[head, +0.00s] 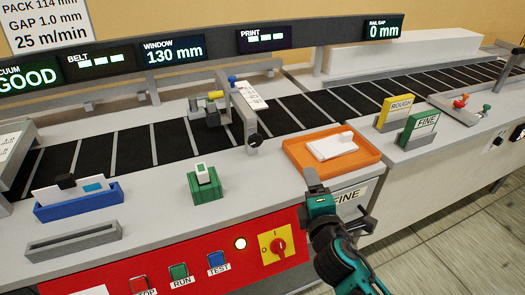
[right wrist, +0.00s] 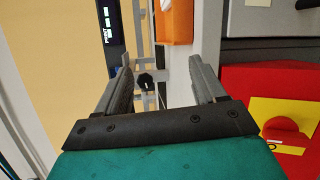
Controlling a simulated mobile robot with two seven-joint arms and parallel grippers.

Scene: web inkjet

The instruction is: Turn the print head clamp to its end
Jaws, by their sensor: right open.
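The print head clamp appears as a black knob (head: 255,141) on the front end of a grey bracket across the belt. In the right wrist view the open, empty jaws (right wrist: 160,65) frame a dark knob (right wrist: 145,82) beyond the fingertips. The knob's exact turn angle is hard to read. My left gripper is not in view.
An orange tray (head: 293,153) with a white piece lies right of the knob. A green block (head: 205,188) and blue card holder (head: 80,203) stand on the front ledge. The red panel (head: 180,250) has buttons and a yellow-backed switch. The ledge between green block and orange tray is clear.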

